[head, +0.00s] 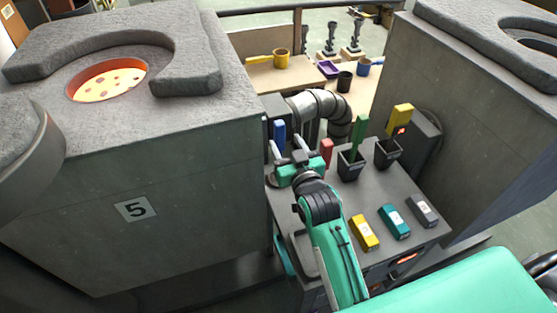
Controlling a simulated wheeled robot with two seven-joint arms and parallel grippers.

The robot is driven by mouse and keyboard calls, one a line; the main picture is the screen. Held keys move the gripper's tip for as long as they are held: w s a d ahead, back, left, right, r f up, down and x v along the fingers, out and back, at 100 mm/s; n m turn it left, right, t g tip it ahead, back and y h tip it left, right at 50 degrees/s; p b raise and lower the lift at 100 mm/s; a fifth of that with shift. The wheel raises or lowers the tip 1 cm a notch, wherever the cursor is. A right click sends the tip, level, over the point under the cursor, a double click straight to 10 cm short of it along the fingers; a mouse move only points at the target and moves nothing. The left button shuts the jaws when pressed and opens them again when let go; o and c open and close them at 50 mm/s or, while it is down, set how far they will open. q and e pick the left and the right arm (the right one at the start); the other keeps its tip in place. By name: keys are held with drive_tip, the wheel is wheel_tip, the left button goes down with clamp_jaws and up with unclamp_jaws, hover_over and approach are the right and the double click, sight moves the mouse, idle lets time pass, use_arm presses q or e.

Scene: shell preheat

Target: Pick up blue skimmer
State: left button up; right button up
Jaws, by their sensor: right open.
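A blue upright handle (279,137), apparently the blue skimmer, stands at the back left of the grey cart top (380,187), close to the large furnace block. Its lower part is hidden behind my right gripper, so I cannot see what holds it. My right gripper (287,147) is open, with its fingers pointing toward the blue handle. In the picture the handle shows between the fingertips; I cannot tell whether they touch it. My left gripper is not in view.
Red (327,150), green (360,137) and yellow (401,117) upright pieces stand nearby, the latter two in dark holders. Yellow, teal and grey blocks lie at the cart's front. Furnace 5 (190,150) rises close on the left, another block on the right. A bent pipe (325,105) stands behind.

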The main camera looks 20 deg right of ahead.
sight(277, 122)
drive_tip(key=w, duration=0.4)
drive_tip(key=shift+w+f+p, duration=0.1)
drive_tip(key=shift+w+p, duration=0.2)
drive_tip(key=shift+w, duration=0.1)
drive_tip(key=w, duration=0.1)
drive_tip(key=w+p, duration=0.1)
drive_tip(key=w, duration=0.1)
drive_tip(key=w+p, duration=0.1)
drive_tip(key=shift+w+d, duration=0.2)
drive_tip(key=shift+d, duration=0.05)
drive_tip(key=shift+w+f, duration=0.1)
drive_tip(key=shift+w, duration=0.25)
drive_tip(key=c, duration=0.9)
drive_tip(key=shift+c, duration=0.8)
